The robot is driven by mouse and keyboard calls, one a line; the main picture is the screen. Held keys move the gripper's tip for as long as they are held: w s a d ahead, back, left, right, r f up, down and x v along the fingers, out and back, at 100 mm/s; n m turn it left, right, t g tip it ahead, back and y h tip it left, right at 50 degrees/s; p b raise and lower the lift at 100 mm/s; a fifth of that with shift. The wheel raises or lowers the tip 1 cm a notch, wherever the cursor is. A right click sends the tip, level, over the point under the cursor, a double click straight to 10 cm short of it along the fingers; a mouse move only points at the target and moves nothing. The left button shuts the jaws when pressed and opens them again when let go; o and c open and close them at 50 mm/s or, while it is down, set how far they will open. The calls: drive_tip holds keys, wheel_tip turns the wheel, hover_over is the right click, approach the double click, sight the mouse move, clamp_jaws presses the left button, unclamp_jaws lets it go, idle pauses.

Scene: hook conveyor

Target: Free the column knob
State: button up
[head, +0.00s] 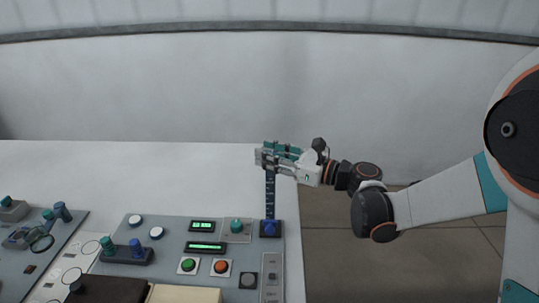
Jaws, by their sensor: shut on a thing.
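The column (270,195) is a dark blue upright post with light marks along it. It rises from a dark square base (270,230) at the right edge of the control panel, with a brighter blue part at its foot. My gripper (264,158) reaches in from the right at the column's top and is shut there. Its fingers hide what they hold, which appears to be the column knob; the knob itself cannot be made out clearly.
The grey panel (170,238) carries green displays (206,246), a green button (187,265), an orange-red button (221,267) and a teal knob (237,226). The white table (120,180) behind is clear.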

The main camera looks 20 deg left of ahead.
drive_tip(key=o, duration=1.1)
drive_tip(key=shift+d, duration=0.15)
drive_tip(key=v, duration=1.1)
drive_tip(key=shift+d, duration=0.35)
drive_tip(key=shift+s, duration=0.15)
